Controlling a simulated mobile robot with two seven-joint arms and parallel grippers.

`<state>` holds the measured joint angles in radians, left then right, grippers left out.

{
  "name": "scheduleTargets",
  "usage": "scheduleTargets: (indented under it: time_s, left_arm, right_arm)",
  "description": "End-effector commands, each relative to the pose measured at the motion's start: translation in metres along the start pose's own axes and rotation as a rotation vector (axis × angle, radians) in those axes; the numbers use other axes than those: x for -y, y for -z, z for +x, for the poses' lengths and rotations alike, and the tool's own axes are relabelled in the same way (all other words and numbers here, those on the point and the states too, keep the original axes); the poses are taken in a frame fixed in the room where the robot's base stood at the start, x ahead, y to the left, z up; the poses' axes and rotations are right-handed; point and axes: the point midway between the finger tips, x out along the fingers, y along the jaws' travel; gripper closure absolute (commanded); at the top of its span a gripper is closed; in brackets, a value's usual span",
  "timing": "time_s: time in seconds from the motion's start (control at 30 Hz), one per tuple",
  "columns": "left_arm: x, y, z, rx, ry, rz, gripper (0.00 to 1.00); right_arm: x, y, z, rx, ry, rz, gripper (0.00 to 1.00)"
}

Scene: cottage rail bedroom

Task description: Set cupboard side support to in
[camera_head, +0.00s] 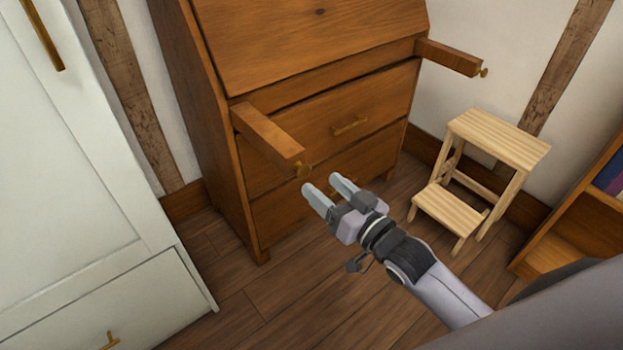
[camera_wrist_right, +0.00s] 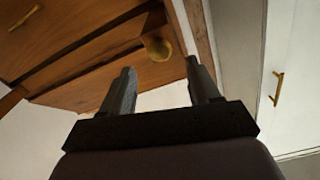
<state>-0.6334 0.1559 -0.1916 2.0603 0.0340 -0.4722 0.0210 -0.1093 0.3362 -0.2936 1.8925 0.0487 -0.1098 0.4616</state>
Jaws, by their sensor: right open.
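The wooden cupboard (camera_head: 310,60) is a drop-front desk with its sloping front closed and drawers below. Two side supports stick out from it: the left support (camera_head: 268,138) and the right support (camera_head: 450,57), each with a small brass knob at its end. My right gripper (camera_head: 326,186) is open and empty, just below and right of the left support's knob (camera_head: 304,171); they look apart. In the right wrist view a round brass knob (camera_wrist_right: 157,47) shows just beyond and between the open fingers. My left gripper is not in view.
A light wooden step stool (camera_head: 498,138) stands right of the cupboard. A white cabinet (camera_head: 75,190) with brass handles is at the left. A low wooden bookshelf (camera_head: 570,235) is at the right edge. Bare floor (camera_head: 265,300) lies in front of the cupboard.

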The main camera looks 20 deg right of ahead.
Motion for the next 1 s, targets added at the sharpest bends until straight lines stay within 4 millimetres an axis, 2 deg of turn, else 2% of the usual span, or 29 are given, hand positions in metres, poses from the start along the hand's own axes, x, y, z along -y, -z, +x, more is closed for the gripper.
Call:
scheduleTargets:
  time_s: [0.1,0.3,0.5,0.73,0.77,0.93,1.0]
  left_arm:
    - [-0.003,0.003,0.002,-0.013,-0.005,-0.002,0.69]
    - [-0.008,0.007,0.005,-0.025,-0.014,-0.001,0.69]
    - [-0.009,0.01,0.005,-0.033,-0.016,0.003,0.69]
    - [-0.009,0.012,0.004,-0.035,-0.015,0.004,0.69]
    - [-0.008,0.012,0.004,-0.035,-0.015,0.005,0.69]
    - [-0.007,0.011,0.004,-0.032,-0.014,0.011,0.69]
    - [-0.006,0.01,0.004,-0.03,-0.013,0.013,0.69]
  right_arm:
    - [0.0,-0.001,0.017,-0.002,0.0,0.001,0.39]
    - [0.0,-0.001,0.037,-0.001,0.0,0.001,0.39]
    - [0.0,-0.001,0.046,0.001,0.0,0.001,0.39]
    - [0.0,-0.001,0.046,0.001,0.0,0.001,0.39]
    - [0.0,-0.001,0.046,0.001,0.0,0.001,0.42]
    - [0.0,-0.001,0.046,0.001,0.0,0.001,0.97]
    - [0.0,-0.001,0.046,0.001,0.0,0.001,1.0]
